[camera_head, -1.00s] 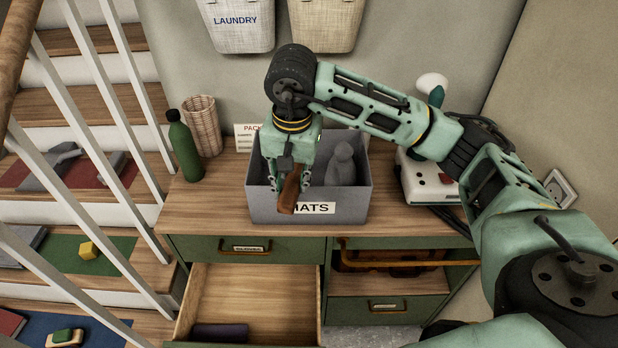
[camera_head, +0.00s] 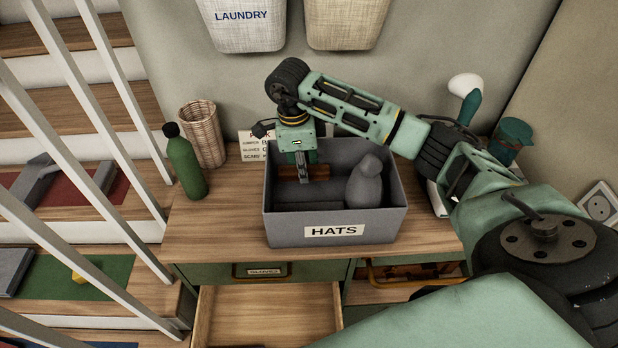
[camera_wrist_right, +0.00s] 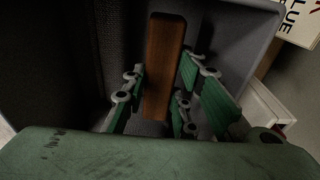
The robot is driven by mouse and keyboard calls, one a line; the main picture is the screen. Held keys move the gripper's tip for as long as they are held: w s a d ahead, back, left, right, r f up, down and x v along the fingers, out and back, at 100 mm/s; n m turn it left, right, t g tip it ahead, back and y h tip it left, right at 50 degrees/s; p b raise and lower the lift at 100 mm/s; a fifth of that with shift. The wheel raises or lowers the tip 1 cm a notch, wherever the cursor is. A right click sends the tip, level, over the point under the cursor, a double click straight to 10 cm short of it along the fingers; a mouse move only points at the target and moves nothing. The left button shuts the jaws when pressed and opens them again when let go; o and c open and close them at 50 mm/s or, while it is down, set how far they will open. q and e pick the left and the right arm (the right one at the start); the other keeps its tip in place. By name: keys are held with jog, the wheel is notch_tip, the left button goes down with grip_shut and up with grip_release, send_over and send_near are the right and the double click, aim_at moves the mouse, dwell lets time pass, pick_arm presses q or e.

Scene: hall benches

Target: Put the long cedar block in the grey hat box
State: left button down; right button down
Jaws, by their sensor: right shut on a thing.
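The grey hat box (camera_head: 290,231), labelled HATS, stands open on the wooden bench top. My right gripper (camera_head: 303,170) points down over the back left part of the box. It is shut on the long cedar block (camera_head: 316,173), a reddish-brown bar that lies across the picture inside the box's outline. The block also shows between the fingers in the right wrist view (camera_wrist_right: 163,60), with the box's grey wall behind it. I cannot tell whether the block touches the box floor. My left gripper is not in view.
A grey rounded figure (camera_head: 367,183) stands in the box's right part. A green bottle (camera_head: 185,163) and a wicker basket (camera_head: 204,133) stand left of it. A card (camera_head: 256,146) is behind. An open drawer (camera_head: 265,318) sticks out below. Stairs with railings are at left.

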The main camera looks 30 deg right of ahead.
aim_at(306, 195)
notch_tip(306, 195, down, 7)
jog(key=shift+s+r+p, duration=0.1)
jog(key=shift+s+p, duration=0.05)
jog(key=shift+p, duration=0.75)
jog(key=shift+f+b, duration=0.3)
jog(key=c, duration=1.7)
grip_release()
jog(key=shift+r, duration=0.1)
jog(key=shift+r, duration=0.15)
